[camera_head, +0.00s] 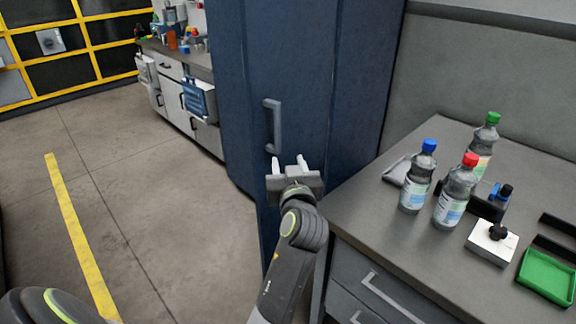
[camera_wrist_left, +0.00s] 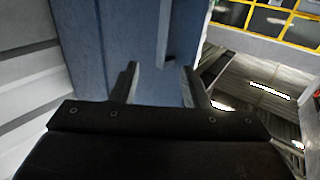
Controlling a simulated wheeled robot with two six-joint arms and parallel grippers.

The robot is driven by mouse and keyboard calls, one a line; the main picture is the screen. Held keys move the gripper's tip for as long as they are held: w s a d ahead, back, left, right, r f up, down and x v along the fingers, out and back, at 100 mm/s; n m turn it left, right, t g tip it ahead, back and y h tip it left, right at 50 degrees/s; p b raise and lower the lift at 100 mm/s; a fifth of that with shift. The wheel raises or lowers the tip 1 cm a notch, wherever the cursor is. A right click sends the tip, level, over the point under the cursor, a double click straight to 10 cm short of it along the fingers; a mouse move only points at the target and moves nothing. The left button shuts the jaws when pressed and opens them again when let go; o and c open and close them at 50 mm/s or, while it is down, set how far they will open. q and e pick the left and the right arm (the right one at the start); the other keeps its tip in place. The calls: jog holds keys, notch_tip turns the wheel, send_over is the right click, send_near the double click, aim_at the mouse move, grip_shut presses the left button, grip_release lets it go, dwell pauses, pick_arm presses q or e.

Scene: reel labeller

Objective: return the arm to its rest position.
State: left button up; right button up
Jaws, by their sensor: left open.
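My left gripper (camera_head: 288,166) is open and empty in the head view, raised in front of the blue cabinet (camera_head: 345,85) and below its grey handle (camera_head: 273,126). In the left wrist view its two fingers (camera_wrist_left: 160,85) stand apart with nothing between them, and the blue cabinet (camera_wrist_left: 115,30) fills the space behind them. My left arm (camera_head: 285,270) reaches up from the bottom of the head view. My right gripper does not show in either view.
A grey counter (camera_head: 375,225) stands on the right, close to my arm. It bears bottles with blue (camera_head: 418,178), red (camera_head: 455,195) and green (camera_head: 487,135) caps, a white block (camera_head: 491,246) and a green tray (camera_head: 547,275). The floor (camera_head: 140,190) on the left is clear.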

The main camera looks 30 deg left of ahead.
pick_arm(q)
jog(key=s+a+f+m+g+h, duration=0.1)
jog(key=s+a+f+g+h, duration=0.15)
jog(key=s+f, duration=0.55)
jog(key=s+a+f+m+g+h, duration=0.1)
jog(key=s+a+f+g, duration=0.2)
jog(key=s+f, duration=0.45)
jog(key=s+d+f+m+g+h, duration=0.25)
jog(key=s+f, duration=0.25)
jog(key=s, duration=0.5)
jog(key=s+d+f+m+g+h, duration=0.1)
jog(key=s+f+m+g+h, duration=0.15)
jog(key=s+f, duration=0.5)
notch_tip(320, 180, down, 22)
jog(key=s+a+g, duration=0.2)
jog(key=s+d+f+h+p, duration=0.1)
jog(key=s+f, duration=1.3)
jog(key=f, duration=0.1)
jog(key=shift+s+d+g, duration=0.3)
jog(key=shift+d+g, duration=0.1)
jog(key=shift+g, duration=0.05)
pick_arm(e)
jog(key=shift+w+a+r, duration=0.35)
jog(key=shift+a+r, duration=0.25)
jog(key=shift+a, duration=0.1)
